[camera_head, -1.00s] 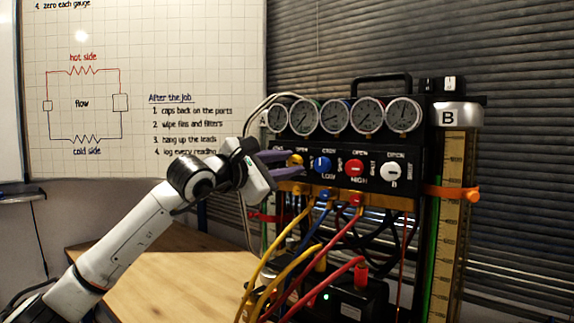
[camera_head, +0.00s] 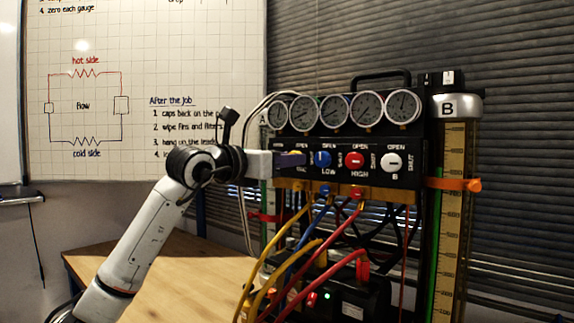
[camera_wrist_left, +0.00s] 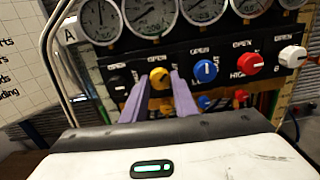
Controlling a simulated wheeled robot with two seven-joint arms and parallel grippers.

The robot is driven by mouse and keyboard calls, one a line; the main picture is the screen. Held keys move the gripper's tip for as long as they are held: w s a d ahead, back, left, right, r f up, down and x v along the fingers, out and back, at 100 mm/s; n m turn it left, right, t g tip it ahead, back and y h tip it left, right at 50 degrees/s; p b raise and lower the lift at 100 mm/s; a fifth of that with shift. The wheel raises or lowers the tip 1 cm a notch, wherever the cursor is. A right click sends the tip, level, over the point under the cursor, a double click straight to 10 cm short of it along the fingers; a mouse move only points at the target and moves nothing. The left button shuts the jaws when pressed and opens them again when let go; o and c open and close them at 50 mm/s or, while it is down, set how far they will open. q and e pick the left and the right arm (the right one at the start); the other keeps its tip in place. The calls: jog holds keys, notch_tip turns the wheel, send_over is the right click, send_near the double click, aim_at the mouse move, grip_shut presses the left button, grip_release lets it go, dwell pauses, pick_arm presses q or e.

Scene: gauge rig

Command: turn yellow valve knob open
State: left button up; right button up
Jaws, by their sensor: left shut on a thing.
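The yellow valve knob (camera_wrist_left: 159,77) is on the black manifold panel, leftmost of the coloured knobs, and shows between my fingertips in the left wrist view. My left gripper (camera_wrist_left: 158,84) is shut on it, one purple finger on each side. In the head view, my left gripper (camera_head: 303,159) reaches the panel from the left and its fingers look stacked edge-on. The knob's exact turn angle is hard to read. My right gripper is in neither view.
A blue knob (camera_head: 322,159) sits close to the right of my fingers, then a red knob (camera_head: 354,160) and a white knob (camera_head: 391,162). Gauges (camera_head: 335,110) line the top. Yellow, blue and red hoses (camera_head: 290,240) hang below. The wooden table (camera_head: 185,270) is clear at left.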

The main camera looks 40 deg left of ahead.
pick_arm(q)
jog(key=shift+n+b, duration=0.4)
jog(key=shift+n, duration=4.3)
jog(key=o, duration=1.1)
jog(key=shift+c, duration=0.2)
